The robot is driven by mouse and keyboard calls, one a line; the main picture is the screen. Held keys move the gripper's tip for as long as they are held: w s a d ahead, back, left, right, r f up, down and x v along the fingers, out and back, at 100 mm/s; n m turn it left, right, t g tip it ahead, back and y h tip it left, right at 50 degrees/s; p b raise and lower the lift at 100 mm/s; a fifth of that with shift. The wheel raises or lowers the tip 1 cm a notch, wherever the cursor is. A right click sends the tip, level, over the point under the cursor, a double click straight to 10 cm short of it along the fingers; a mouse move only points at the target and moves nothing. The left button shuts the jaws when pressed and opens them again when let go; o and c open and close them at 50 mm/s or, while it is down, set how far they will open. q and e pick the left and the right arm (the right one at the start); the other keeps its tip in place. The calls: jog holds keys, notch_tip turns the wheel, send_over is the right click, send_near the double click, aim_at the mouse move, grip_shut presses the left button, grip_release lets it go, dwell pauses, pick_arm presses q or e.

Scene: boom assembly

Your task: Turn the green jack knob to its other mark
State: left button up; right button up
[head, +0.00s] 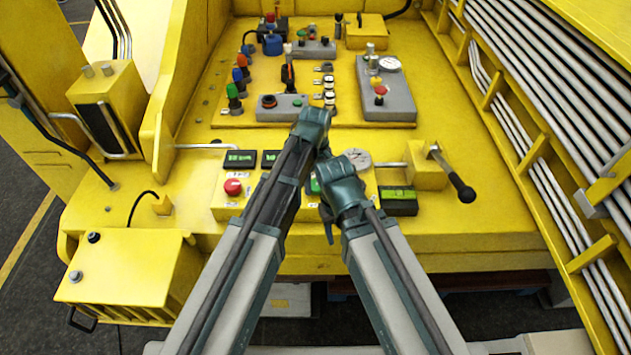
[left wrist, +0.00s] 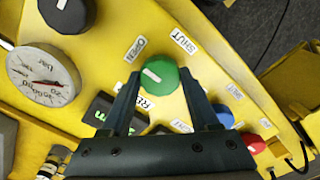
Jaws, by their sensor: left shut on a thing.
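The green jack knob (left wrist: 158,77) is a round knob with a short white line on its cap. In the left wrist view the line lies left of the cap's middle, on the OPEN label's side. The OPEN label (left wrist: 135,49) and the SHUT label (left wrist: 184,41) are above it there. My left gripper (left wrist: 157,84) is shut on the knob, one finger on each side. In the head view only a green sliver of the knob (head: 314,186) shows between my arms. My right arm is beside the left one; I cannot make out its gripper.
A pressure gauge (left wrist: 43,76) and a black knob (left wrist: 67,12) are left of the green knob in the left wrist view. A black-handled lever (head: 453,177) is on the right. Several coloured controls stand farther back.

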aim_at(315, 184)
dwell(0.5)
pick_arm(q)
jog(key=o, duration=1.4)
jog(key=shift+c, duration=0.2)
jog(key=shift+r, duration=0.15)
notch_tip(315, 184, up, 14)
jog(key=p, duration=1.3)
jog(key=shift+f+p, duration=0.25)
jog(key=shift+p, duration=0.15)
